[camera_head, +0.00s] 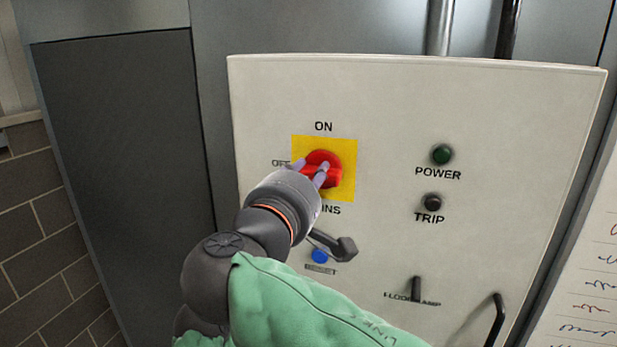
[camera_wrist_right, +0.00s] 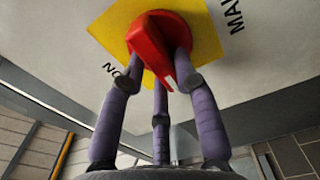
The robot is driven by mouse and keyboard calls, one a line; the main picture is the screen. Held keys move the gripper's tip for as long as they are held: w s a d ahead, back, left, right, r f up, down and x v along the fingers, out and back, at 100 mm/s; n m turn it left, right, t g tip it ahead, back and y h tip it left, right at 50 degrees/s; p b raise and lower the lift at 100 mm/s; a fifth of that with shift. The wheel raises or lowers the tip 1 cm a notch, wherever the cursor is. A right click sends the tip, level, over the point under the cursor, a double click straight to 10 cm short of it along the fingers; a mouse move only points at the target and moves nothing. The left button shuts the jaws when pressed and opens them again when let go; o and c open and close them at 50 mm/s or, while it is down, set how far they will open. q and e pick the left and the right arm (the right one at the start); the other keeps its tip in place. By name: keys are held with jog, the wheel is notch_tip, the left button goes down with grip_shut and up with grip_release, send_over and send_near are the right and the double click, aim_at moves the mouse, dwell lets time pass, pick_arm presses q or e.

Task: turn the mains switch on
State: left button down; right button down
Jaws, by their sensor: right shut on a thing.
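The mains switch is a red rotary handle (camera_head: 333,176) on a yellow square plate (camera_head: 346,145), with ON printed above and OFF at the left. The handle lies roughly level, along the OFF side. My right gripper (camera_head: 310,169) comes from the lower left and is shut on the handle. In the right wrist view, the purple-grey fingers of the gripper (camera_wrist_right: 160,60) stand on both sides of the red handle (camera_wrist_right: 150,45), with a third finger between them lower down. The fingers and hand partly cover the OFF and MAINS labels. My left gripper is not in view.
The pale panel (camera_head: 520,170) also carries a green POWER lamp (camera_head: 442,155), a dark TRIP lamp (camera_head: 433,203), a blue button (camera_head: 319,257), a dark lever (camera_head: 340,245) and a small black toggle (camera_head: 416,289). A black handle (camera_head: 496,320) is at lower right.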

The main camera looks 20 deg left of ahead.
jog(key=shift+f+m+b, duration=0.1)
jog(key=shift+m+b, duration=0.3)
jog(key=shift+b, duration=0.25)
jog(key=m+b, duration=0.2)
jog(key=b, duration=0.1)
jog(key=m+b, duration=0.4)
jog(key=b, duration=0.1)
jog(key=shift+d+m+b, duration=0.25)
jog(key=shift+m+b, duration=0.1)
jog(key=shift+m, duration=0.05)
jog(key=shift+d+r+m+b, duration=0.15)
jog(key=shift+m+b, duration=0.95)
jog(key=shift+m, duration=0.55)
jog(key=shift+d+m+b, duration=0.2)
jog(key=shift+m+b, duration=0.95)
jog(key=shift+m, duration=0.55)
jog(key=shift+d+r+m+b, duration=0.15)
jog(key=shift+m+b, duration=0.95)
jog(key=shift+m, duration=0.55)
jog(key=c, duration=0.9)
grip_release()
jog(key=shift+w, duration=0.1)
jog(key=shift+c, duration=0.2)
